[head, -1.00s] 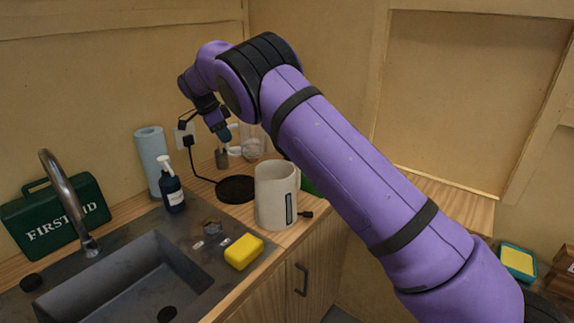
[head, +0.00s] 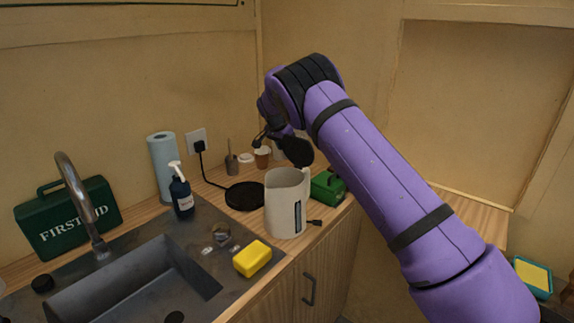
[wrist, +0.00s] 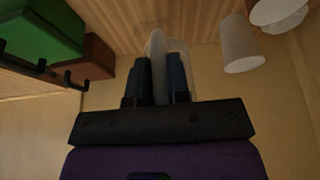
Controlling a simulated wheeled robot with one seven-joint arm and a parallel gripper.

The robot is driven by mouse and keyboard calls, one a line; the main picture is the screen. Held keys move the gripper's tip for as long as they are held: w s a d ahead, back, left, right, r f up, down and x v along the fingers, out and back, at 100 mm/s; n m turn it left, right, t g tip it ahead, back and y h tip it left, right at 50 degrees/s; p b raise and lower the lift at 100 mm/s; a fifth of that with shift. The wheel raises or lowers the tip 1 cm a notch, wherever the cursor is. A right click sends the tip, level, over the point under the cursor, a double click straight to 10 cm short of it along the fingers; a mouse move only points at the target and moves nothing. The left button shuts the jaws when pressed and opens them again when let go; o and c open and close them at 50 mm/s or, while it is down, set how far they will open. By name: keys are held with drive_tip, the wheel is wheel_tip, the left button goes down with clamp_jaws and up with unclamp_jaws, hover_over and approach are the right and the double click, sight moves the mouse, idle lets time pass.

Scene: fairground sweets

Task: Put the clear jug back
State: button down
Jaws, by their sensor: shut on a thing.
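My gripper (wrist: 159,62) is at the back right corner of the worktop. In the wrist view its two dark fingers are shut on a pale, see-through piece that looks like the clear jug (wrist: 157,42). Most of the jug is hidden behind the fingers. In the head view my wrist hides the fingers and nearly all of the jug. I cannot tell whether the jug touches the worktop.
A cream kettle (head: 287,205) stands in front, by its black round base (head: 245,196). A green case (head: 327,187) is to its right. The sink (head: 130,280) lies left.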

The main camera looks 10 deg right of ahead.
drive_tip(key=shift+f, duration=3.35)
drive_tip(key=shift+f, duration=0.1)
drive_tip(key=c, duration=1.1)
unclamp_jaws()
